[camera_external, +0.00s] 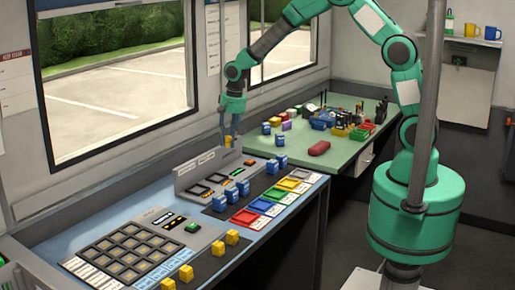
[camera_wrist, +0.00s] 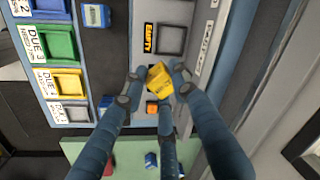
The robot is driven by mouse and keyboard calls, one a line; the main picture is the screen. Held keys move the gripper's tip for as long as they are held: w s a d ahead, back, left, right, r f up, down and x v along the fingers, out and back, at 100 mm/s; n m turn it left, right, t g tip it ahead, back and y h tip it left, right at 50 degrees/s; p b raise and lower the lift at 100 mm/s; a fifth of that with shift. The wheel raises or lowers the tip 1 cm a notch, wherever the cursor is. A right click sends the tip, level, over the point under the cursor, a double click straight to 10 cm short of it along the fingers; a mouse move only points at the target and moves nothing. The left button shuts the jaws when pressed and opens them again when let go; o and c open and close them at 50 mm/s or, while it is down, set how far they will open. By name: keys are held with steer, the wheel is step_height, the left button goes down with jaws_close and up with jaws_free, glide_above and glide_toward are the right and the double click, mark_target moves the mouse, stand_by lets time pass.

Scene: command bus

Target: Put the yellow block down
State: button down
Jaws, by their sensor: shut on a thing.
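The yellow block (camera_wrist: 160,80) is between the fingertips of my gripper (camera_wrist: 156,78) in the wrist view, tilted. My gripper is shut on it. In the external view my gripper (camera_external: 230,142) hangs down at the far end of the console, beside the raised panel, with the yellow block (camera_external: 228,141) small at its tips. In the wrist view a grey square slot (camera_wrist: 172,41) with an EMPTY label lies just beyond the block. I cannot tell the exact height of the block above the console.
Several blue blocks (camera_external: 219,203) and other yellow blocks (camera_external: 232,237) stand on the console's dark strip. Coloured trays (camera_external: 246,217) line its right edge. A green table (camera_external: 300,152) behind holds a red case (camera_external: 319,148) and small bins. The window wall is close on the left.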

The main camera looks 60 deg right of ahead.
steer(key=w+d+m, duration=0.2)
steer(key=d, duration=0.7)
steer(key=w+d+m, duration=0.1)
steer(key=w+d, duration=0.1)
steer(key=d, duration=0.8)
steer(key=m, duration=0.6)
glide_above(313, 139)
steer(key=shift+h, duration=0.4)
steer(key=f, duration=0.5)
steer(key=shift+s+d+f, duration=0.1)
steer(key=shift+d+f, duration=0.1)
steer(key=shift+f, duration=0.05)
steer(key=shift+f, duration=0.1)
steer(key=shift+f+b, duration=0.5)
steer(key=shift+f, duration=2.55)
steer(key=shift+f+b, duration=0.4)
steer(key=shift+f, duration=1.45)
